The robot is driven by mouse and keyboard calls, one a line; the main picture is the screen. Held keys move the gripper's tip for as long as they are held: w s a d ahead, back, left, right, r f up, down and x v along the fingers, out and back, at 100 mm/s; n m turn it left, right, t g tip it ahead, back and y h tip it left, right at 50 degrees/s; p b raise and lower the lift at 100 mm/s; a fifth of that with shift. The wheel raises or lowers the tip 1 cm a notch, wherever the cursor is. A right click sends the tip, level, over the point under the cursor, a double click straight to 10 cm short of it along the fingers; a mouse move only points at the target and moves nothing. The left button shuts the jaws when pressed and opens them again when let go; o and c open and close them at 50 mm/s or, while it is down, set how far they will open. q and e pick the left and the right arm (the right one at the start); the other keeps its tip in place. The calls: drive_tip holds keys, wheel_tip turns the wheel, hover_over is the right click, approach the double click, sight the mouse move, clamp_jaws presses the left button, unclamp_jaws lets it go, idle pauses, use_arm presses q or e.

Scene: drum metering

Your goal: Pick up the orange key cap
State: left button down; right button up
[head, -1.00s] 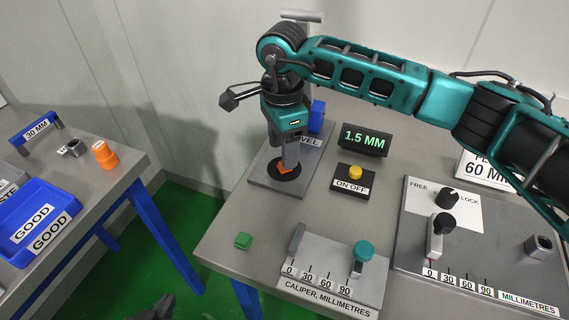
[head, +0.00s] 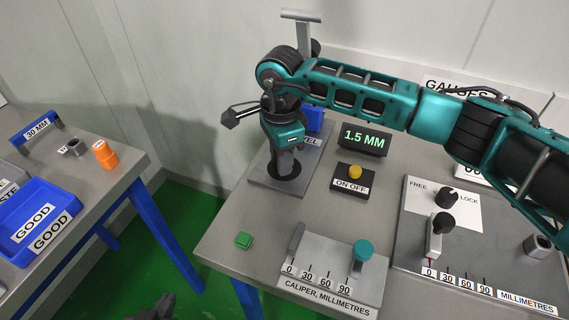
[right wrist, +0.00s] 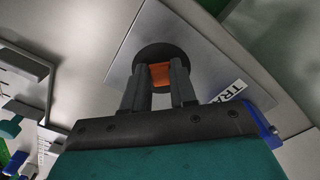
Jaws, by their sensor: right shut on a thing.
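The orange key cap (right wrist: 161,75) shows between the fingers of my right gripper (right wrist: 161,68) in the right wrist view, over a black disc (right wrist: 178,51) on a grey plate (right wrist: 198,27). My right gripper also shows in the head view (head: 286,171), pointing down at the disc, and is shut on the key cap. The key cap is hidden behind the fingers in the head view. I cannot tell whether it still touches the disc. A dark tip of my left gripper (head: 163,306) shows at the bottom edge of the head view; its jaws are unclear.
A 1.5 MM display (head: 364,139) and an ON OFF box (head: 350,184) with a yellow button stand right of the plate. A caliper block (head: 325,272) and a green block (head: 244,240) are nearer. A stepped orange piece (head: 105,155) stands on the left table.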

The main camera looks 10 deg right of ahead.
clamp_jaws()
drive_tip(key=shift+r, duration=0.1)
wheel_tip(320, 180, up, 20)
idle(0.3)
